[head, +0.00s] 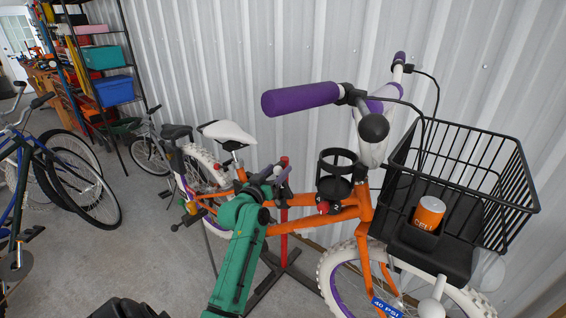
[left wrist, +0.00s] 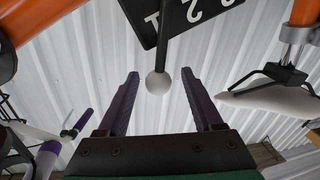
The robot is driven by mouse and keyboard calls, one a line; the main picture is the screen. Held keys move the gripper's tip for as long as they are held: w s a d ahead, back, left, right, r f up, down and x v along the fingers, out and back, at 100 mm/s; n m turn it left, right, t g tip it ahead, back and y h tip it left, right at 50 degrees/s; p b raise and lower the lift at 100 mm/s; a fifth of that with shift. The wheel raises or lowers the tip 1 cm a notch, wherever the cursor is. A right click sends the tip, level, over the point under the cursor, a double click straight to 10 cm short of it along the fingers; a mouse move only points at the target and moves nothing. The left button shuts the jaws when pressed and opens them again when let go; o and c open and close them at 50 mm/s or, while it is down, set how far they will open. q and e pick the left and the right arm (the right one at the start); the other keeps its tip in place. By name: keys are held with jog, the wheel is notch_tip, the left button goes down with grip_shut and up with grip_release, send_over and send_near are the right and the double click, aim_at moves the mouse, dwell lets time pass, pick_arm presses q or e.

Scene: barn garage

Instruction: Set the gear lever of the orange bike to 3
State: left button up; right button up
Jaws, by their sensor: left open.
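The orange bike (head: 343,213) stands by the wall. In the head view the left gripper (head: 277,174) is by the bike's top tube, behind the cup holder.
The cup holder (head: 336,188), purple-gripped handlebar (head: 300,98) and black basket (head: 515,195) stand to the right of my left gripper. The white saddle (head: 228,131) is behind it. A red-posted stand (head: 284,235) is below. Other bikes (head: 75,180) stand at left.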

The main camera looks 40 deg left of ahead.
pick_arm(q)
jog(key=x, duration=0.3)
jog(key=shift+w, duration=0.35)
grip_shut()
dwell(1.1)
